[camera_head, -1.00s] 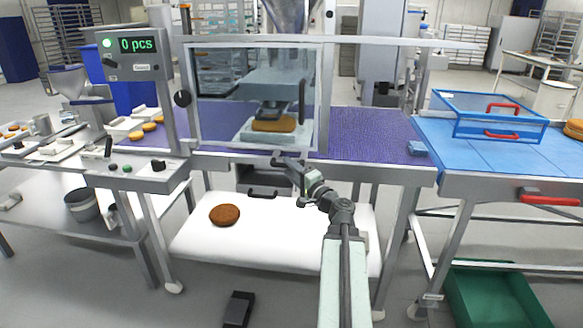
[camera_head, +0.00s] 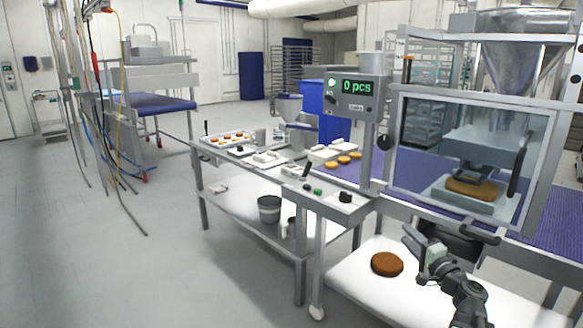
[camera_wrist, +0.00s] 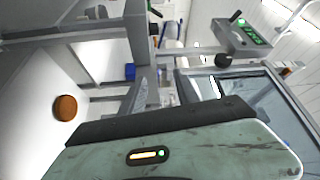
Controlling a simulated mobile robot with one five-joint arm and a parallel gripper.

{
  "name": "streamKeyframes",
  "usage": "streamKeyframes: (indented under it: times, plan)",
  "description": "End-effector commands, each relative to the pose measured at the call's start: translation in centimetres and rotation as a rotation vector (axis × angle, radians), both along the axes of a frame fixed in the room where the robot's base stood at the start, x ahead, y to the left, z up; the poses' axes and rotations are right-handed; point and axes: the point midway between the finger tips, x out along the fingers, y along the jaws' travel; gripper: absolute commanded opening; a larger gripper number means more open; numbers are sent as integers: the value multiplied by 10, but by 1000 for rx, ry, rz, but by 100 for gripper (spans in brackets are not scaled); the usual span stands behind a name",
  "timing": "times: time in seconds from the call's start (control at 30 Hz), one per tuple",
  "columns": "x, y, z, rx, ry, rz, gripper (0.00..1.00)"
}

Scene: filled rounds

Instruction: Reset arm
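My arm comes up from the bottom right of the head view, with my gripper (camera_head: 420,246) at its end. My gripper is in front of the filling machine's window and above the white lower shelf (camera_head: 350,290). Its fingers are too small to tell whether they are open or shut. Nothing is seen held in it. A brown round (camera_head: 387,264) lies on the white shelf, left of my gripper. It also shows in the wrist view (camera_wrist: 66,108).
The machine's clear guard (camera_head: 470,150) encloses another round (camera_head: 470,187). The display (camera_head: 359,86) reads 0 pcs. A side table (camera_head: 255,170) holds trays and rounds, with a bucket (camera_head: 269,208) below. Cables (camera_head: 92,110) hang at left. The floor at left is open.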

Motion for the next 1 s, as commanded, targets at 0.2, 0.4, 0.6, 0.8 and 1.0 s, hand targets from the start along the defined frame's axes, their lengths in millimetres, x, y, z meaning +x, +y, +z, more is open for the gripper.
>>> streamKeyframes:
  times: [0.2,0.4,0.6,0.8,1.0]
  plan:
    - [20,187,-56,-263,148,339,38]
    - [-27,322,-146,-633,372,691,38]
    - [-91,332,-225,-1006,689,891,38]
    - [-137,257,-255,-1232,1041,890,38]
    - [-158,235,-210,-1255,1193,876,38]
